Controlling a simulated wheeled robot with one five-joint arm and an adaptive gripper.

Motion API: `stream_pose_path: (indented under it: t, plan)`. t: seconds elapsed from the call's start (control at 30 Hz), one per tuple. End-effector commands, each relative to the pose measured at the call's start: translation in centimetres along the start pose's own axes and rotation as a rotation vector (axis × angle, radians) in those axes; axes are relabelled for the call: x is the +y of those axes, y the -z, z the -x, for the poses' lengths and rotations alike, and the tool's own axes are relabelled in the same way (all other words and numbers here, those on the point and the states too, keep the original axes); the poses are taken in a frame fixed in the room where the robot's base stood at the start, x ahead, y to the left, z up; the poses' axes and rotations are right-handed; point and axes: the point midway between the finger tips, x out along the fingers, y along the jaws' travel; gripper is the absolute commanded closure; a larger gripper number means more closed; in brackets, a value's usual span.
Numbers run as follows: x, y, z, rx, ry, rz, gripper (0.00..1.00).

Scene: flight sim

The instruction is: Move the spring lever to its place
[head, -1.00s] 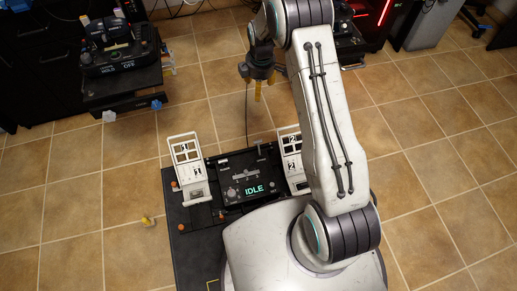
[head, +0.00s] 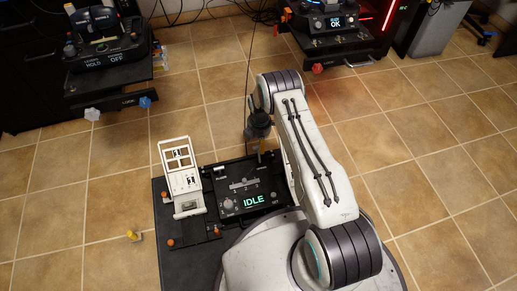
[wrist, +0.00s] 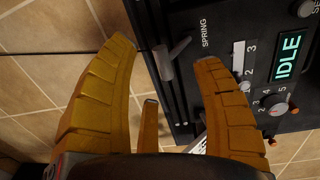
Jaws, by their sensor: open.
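The spring lever (wrist: 172,60) is a short grey handle at the edge of the black control panel (wrist: 215,25), beside the word SPRING. In the wrist view it shows between the tips of my gripper's (wrist: 163,52) two curved yellow fingers. The fingers are open and hold nothing; I cannot tell how far above the lever they are. In the head view my gripper (head: 262,152) is over the far right edge of the panel (head: 215,180), and the lever cannot be made out behind it.
The panel has a lit IDLE display (head: 253,199), a numbered slider (head: 244,184) and knobs. A white pedal unit (head: 182,175) stands at its left. Consoles stand at the back left (head: 105,45) and back right (head: 330,22). The tiled floor between is free.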

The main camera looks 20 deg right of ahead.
Motion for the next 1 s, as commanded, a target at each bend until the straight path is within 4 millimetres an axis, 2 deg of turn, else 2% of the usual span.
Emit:
stream_pose_path:
  t: [0.03,0.3,0.77,0.8,1.0]
  plan:
    - [-0.1,0.0,-1.2,0.0,0.002,0.0,0.39]
    - [0.0,0.0,-3.7,0.0,0.0,-0.001,0.39]
    - [0.0,0.0,-4.4,0.0,0.001,-0.002,0.39]
    - [0.0,0.0,-4.4,0.0,0.001,-0.002,0.37]
    - [0.0,0.0,-4.4,0.0,0.001,-0.002,0.55]
